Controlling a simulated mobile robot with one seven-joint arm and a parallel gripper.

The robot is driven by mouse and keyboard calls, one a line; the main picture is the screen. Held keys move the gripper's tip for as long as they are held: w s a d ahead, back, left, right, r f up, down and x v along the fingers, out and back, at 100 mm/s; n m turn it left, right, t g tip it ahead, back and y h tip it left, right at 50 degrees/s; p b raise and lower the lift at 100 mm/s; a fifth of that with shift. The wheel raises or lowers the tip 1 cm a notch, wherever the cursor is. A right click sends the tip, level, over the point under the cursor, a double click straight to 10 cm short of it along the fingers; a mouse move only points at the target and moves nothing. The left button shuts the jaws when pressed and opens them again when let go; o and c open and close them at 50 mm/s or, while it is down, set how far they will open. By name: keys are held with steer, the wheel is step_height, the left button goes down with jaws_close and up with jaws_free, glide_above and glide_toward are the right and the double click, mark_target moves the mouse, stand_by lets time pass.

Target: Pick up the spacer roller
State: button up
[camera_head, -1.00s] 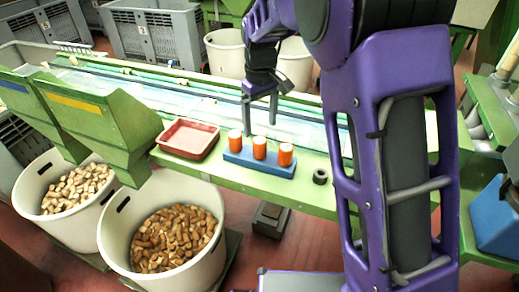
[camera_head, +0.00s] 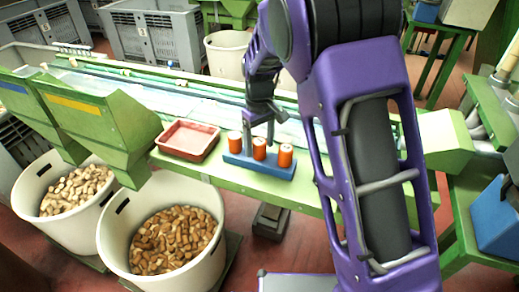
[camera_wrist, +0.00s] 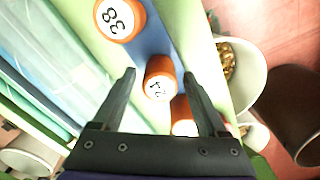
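No label names one as the spacer roller. In the wrist view one top reads 38 (camera_wrist: 118,18), the middle one reads 24 (camera_wrist: 160,82), and a third (camera_wrist: 182,112) is partly hidden by my gripper. My gripper (camera_head: 260,138) is open and empty, just behind and above the row. In the wrist view the fingers (camera_wrist: 159,76) lie either side of the middle roller, without clear contact.
A red tray (camera_head: 187,140) sits left of the block. Behind runs a pale conveyor (camera_head: 170,98). White tubs of corks (camera_head: 112,225) stand on the floor in front. My arm covers the bench to the right.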

jaws_close()
